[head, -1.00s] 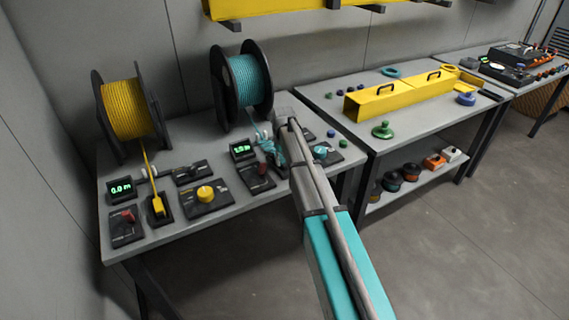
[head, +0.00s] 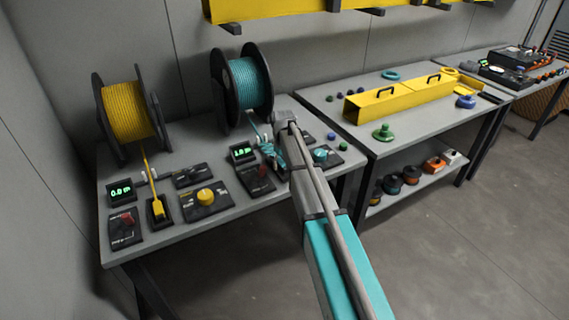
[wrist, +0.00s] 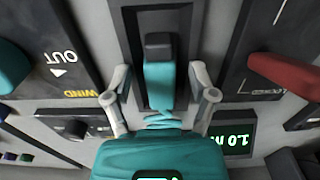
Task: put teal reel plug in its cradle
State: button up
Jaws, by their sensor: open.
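The teal reel plug (wrist: 160,84), a teal body with a dark grey end, lies lengthwise over its black cradle (wrist: 130,38) in the wrist view. It appears to sit in the cradle's slot, though I cannot tell how deeply. My gripper (wrist: 158,80) is open, with one finger on each side of the plug and visible gaps between. Teal cord is bunched just behind the plug, by my gripper's palm. In the head view my gripper (head: 274,152) and arm hide the plug and most of its cradle. The teal reel (head: 247,82) stands behind.
A lit meter display (wrist: 233,139) and a red-lever panel (wrist: 285,72) flank the cradle, with a dial panel (wrist: 72,127) opposite. The yellow reel (head: 128,110) and its yellow plug (head: 157,208) are at left. The second table (head: 420,122) holds a yellow trough (head: 400,96).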

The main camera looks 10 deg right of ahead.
aim_at(283, 164)
jog(key=shift+r, duration=0.15)
notch_tip(283, 164, up, 12)
jog(key=p, duration=1.2)
dwell(0.7)
jog(key=s+m, duration=0.3)
jog(key=s, duration=2.6)
jog(key=shift+s+d+m, duration=0.15)
jog(key=shift+d+m, duration=0.15)
